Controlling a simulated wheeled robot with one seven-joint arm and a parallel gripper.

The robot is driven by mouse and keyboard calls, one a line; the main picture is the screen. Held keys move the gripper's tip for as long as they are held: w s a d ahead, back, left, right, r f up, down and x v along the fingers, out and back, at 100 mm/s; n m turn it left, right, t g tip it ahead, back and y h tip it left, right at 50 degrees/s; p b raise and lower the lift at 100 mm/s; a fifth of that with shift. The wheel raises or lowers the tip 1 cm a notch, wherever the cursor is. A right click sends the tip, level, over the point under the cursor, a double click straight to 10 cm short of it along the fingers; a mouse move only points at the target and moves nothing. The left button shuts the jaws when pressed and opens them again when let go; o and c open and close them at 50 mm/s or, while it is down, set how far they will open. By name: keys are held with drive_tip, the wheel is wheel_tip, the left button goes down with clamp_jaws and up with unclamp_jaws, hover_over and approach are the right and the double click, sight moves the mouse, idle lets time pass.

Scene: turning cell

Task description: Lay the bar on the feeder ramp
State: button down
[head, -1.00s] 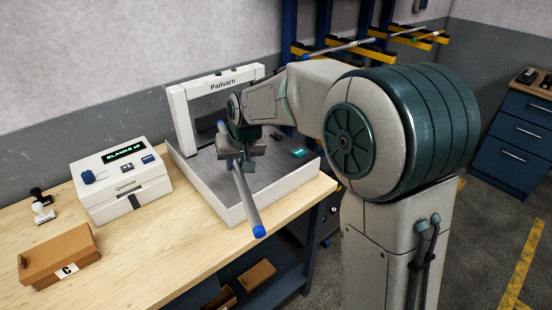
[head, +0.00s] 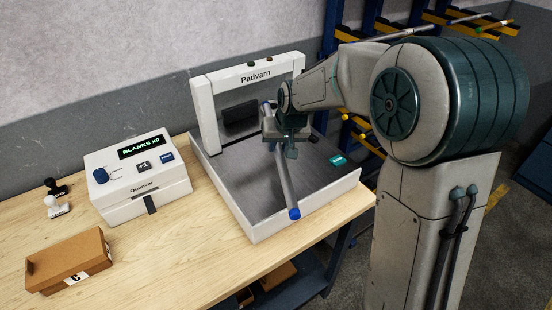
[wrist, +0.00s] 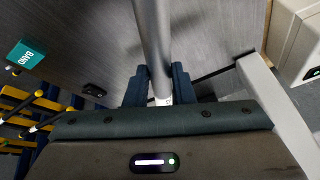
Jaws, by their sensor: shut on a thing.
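The bar (head: 283,183) is a grey rod with blue ends. My gripper (head: 288,146) is shut on it, over the grey bed of the white Padvarn machine (head: 245,75). In the head view the bar slants, with its near blue end by the bed's front edge; I cannot tell whether it touches. In the wrist view the bar (wrist: 152,30) runs up from between my two dark fingers (wrist: 159,86). I see nothing that I can make out as a feeder ramp.
A white Quenvar box (head: 140,185) with a lit "BLANKS" display stands left on the wooden bench (head: 160,265). A blue rack (head: 328,65) with yellow arms holding rods stands behind my arm.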

sight(276, 171)
drive_tip(key=shift+s+a+f+p, duration=0.1)
drive_tip(key=shift+a+f+p, duration=0.1)
drive_tip(key=shift+f, duration=0.8)
drive_tip(key=shift+s+a+f+p, duration=0.1)
drive_tip(key=shift+a+f+p, duration=0.05)
drive_tip(key=shift+f, duration=0.8)
drive_tip(key=shift+a+f+p, duration=0.15)
drive_tip(key=shift+a+f, duration=0.05)
drive_tip(key=shift+f, duration=0.8)
drive_tip(key=c, duration=1.2)
unclamp_jaws()
drive_tip(key=shift+f, duration=0.1)
drive_tip(key=shift+c, duration=0.2)
drive_tip(key=shift+d, duration=0.1)
drive_tip(key=shift+s+d+r, duration=0.1)
drive_tip(key=shift+r, duration=0.35)
drive_tip(key=b+v, duration=0.2)
drive_tip(key=v, duration=0.9)
drive_tip(key=shift+s+r, duration=0.1)
drive_tip(key=shift+s, duration=0.05)
